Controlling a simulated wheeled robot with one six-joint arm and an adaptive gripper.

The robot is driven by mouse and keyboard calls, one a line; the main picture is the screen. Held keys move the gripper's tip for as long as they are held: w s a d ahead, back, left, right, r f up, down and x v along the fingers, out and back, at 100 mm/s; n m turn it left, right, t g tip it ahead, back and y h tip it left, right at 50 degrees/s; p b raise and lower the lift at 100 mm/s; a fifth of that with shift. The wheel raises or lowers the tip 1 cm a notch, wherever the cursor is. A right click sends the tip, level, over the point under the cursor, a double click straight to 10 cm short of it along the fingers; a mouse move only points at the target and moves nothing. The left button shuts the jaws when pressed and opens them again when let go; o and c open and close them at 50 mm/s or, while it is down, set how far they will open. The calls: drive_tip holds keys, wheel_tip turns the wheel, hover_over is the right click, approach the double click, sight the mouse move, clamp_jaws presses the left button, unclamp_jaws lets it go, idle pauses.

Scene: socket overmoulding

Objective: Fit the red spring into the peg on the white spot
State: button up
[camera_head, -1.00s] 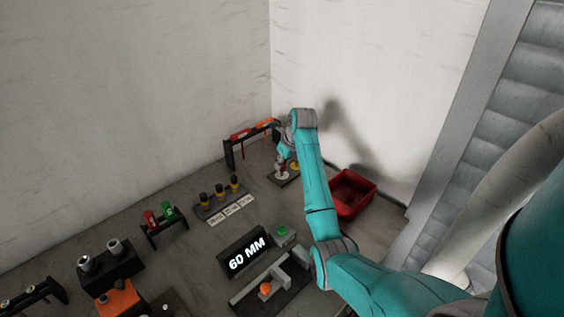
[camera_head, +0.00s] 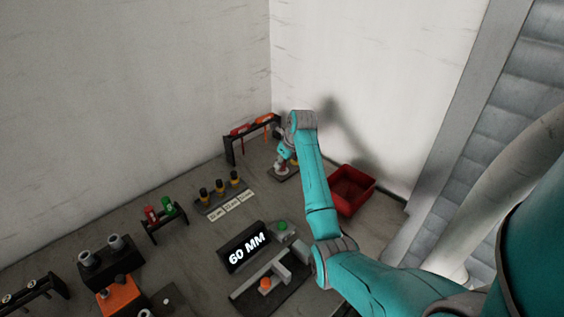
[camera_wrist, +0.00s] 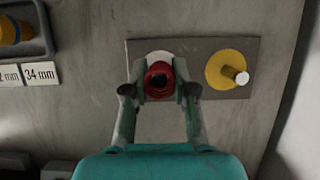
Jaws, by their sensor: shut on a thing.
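My gripper (camera_wrist: 159,93) is shut on the red spring (camera_wrist: 158,68), seen from above in the wrist view as a red ring with a dark hole. The spring is over the white spot (camera_wrist: 146,57) on a grey plate (camera_wrist: 200,46). The spring and fingers cover most of the white spot, and the peg there is hidden. I cannot tell whether the spring is around the peg or above it. To the right, a yellow spot (camera_wrist: 214,70) bears a bare pale peg (camera_wrist: 238,76). In the head view my arm hides most of the plate (camera_head: 280,177).
A red bin (camera_head: 352,190) stands right of my arm. A black rack (camera_head: 252,140) with red and orange tools is behind. A holder with several yellow-black parts (camera_head: 220,187) and a "60 MM" display (camera_head: 243,246) are nearer. The walls meet close behind the plate.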

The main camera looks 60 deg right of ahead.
drive_tip(key=o, duration=1.1)
drive_tip(key=shift+c, duration=0.2)
drive_tip(key=v, duration=0.7)
drive_tip(key=shift+s+a+r, duration=0.1)
drive_tip(key=shift+s+r, duration=0.05)
drive_tip(key=shift+s, duration=0.1)
